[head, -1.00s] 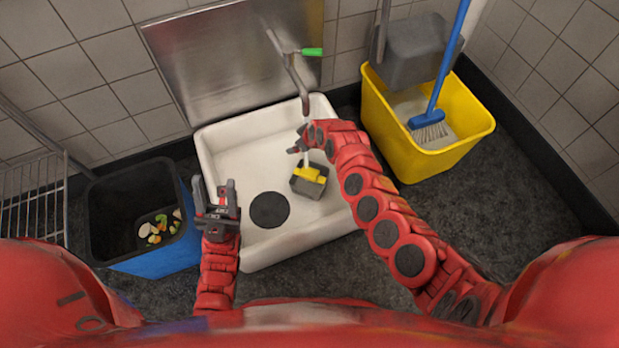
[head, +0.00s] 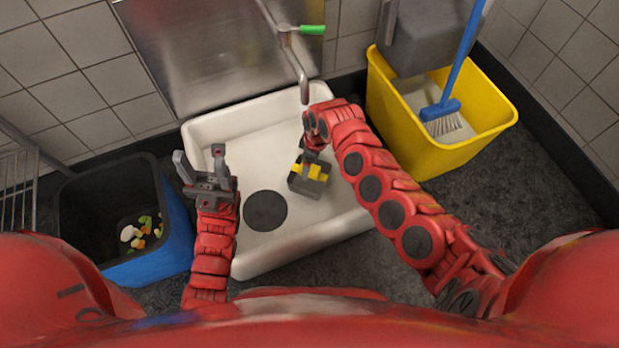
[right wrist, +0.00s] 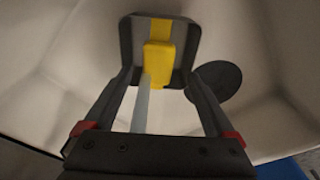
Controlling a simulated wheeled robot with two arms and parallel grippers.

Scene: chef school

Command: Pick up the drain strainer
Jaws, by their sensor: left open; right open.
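A square grey piece with a yellow block on it, apparently the drain strainer (head: 312,187), sits in the white sink basin (head: 240,125). It also shows in the right wrist view (right wrist: 181,32), with a pale rod rising from its yellow block. My right gripper (right wrist: 161,78) is open above it, with the rod and yellow block between its fingers; I cannot tell whether they touch. In the head view my right wrist partly covers that gripper. My left gripper (head: 199,156) is open and empty over the basin's left edge.
A flat dark disc (head: 265,211) lies in the basin, left of the grey piece. A faucet (head: 296,65) reaches over the back. A blue bin (head: 178,222) with food scraps stands left; a yellow bucket (head: 445,155) with a blue brush (head: 440,110) stands right.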

